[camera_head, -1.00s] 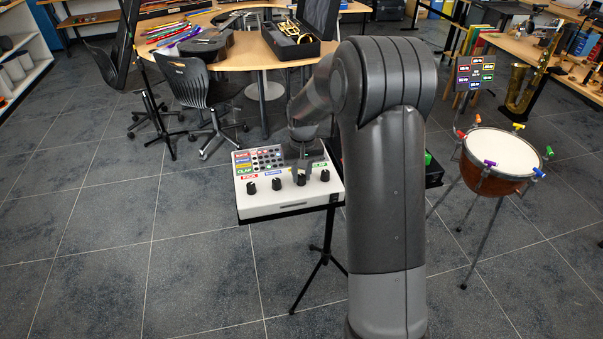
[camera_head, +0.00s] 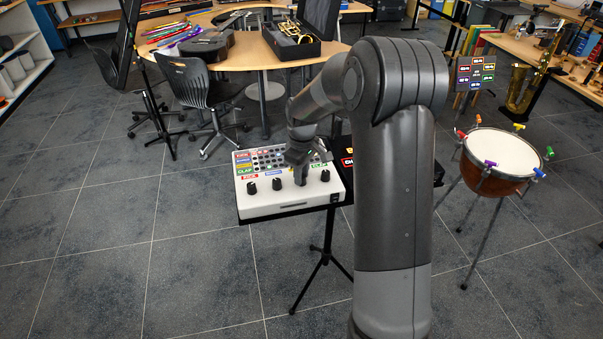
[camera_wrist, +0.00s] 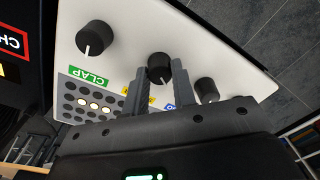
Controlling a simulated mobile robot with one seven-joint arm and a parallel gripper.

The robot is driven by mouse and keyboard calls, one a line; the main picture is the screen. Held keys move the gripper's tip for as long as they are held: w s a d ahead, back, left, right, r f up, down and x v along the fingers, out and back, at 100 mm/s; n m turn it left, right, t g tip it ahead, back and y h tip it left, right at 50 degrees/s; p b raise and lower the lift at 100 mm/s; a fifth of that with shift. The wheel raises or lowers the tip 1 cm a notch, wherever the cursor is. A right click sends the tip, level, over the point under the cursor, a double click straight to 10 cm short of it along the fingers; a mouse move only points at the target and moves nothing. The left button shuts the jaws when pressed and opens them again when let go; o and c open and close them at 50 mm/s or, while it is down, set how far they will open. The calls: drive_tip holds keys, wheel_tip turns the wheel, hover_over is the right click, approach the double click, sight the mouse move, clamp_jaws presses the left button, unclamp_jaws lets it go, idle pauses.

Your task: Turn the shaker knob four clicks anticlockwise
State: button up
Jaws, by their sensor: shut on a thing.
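A white drum-machine box (camera_head: 292,207) with a row of black knobs stands on a dark tray on a stand. My gripper (camera_head: 301,180) points down at the third knob from the left. In the wrist view my gripper (camera_wrist: 160,66) has its two fingers on either side of that black knob (camera_wrist: 159,71), shut on it. The knob has a white pointer line. A yellow label beside it is mostly covered by a finger, so its word cannot be read. The knob is largely hidden in the head view.
A drum (camera_head: 503,157) is at the right. A table with instruments (camera_head: 240,55) is behind.

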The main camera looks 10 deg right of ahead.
idle(0.4)
drive_tip(key=o, duration=1)
drive_tip(key=shift+r, duration=0.1)
wheel_tip(320, 180, up, 11)
drive_tip(key=shift+w+d+f, duration=0.15)
drive_tip(key=shift+f, duration=0.05)
